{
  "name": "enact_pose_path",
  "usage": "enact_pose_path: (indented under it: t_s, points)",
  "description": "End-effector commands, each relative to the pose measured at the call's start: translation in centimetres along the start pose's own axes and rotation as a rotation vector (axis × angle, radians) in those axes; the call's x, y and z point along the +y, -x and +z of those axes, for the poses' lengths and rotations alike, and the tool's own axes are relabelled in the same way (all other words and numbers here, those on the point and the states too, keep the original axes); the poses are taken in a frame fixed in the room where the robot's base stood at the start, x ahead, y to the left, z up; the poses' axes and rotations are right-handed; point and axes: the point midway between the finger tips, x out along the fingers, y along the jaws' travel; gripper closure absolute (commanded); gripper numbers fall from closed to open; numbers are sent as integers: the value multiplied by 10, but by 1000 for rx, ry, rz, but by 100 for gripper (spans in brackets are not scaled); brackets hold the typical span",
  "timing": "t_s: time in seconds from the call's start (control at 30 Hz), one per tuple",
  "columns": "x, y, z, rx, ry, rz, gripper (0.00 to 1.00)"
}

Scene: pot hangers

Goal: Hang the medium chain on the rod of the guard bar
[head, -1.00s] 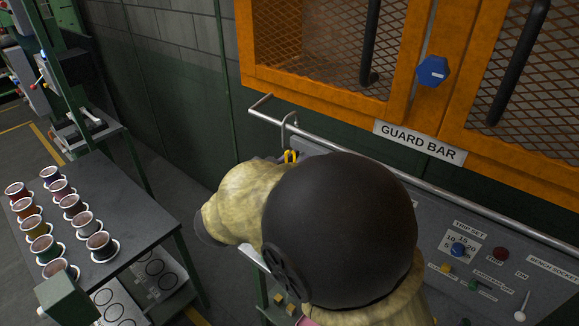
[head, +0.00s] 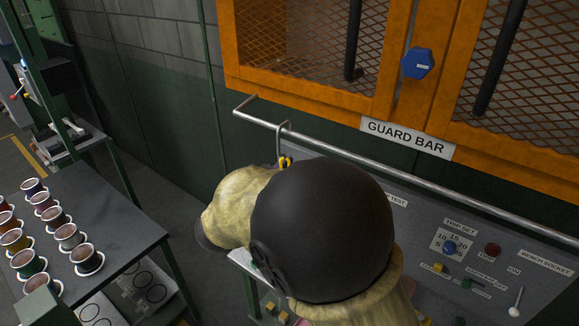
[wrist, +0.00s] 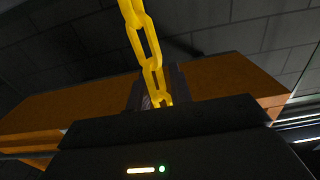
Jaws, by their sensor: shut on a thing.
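The guard bar's rod (head: 330,147) is a silver rail in front of the orange cabinet, with its left end bent back. The medium chain (head: 286,162) shows as a small yellow piece below a grey hook (head: 281,145). The hook's bend is at the rod, a little above it; I cannot tell whether it is over the rod or in front. In the wrist view, yellow links (wrist: 148,45) run from between the jaws of my gripper (wrist: 160,90), which is shut on the chain. My arm hides the gripper and most of the chain in the head view.
The orange mesh cabinet (head: 400,105) stands above the rod, with a GUARD BAR label (head: 407,138). A grey control panel (head: 410,225) with knobs lies below it. A dark table (head: 120,222) with several cups (head: 68,236) is at left. The rod's right stretch is clear.

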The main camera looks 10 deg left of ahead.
Motion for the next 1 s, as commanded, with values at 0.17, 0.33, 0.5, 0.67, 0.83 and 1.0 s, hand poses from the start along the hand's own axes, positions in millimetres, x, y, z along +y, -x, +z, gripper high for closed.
enact_pose_path:
  t_s: [0.17,0.33,0.5,0.67,0.83,1.0]
  points:
    - [0,0,0,0,0,0,100]
    - [0,0,0,0,0,0,55]
    - [0,0,0,0,0,0,53]
    - [0,1,0,-1,0,-1,53]
    - [-1,15,2,-2,-3,-4,53]
    - [-1,44,3,-1,-3,-6,53]
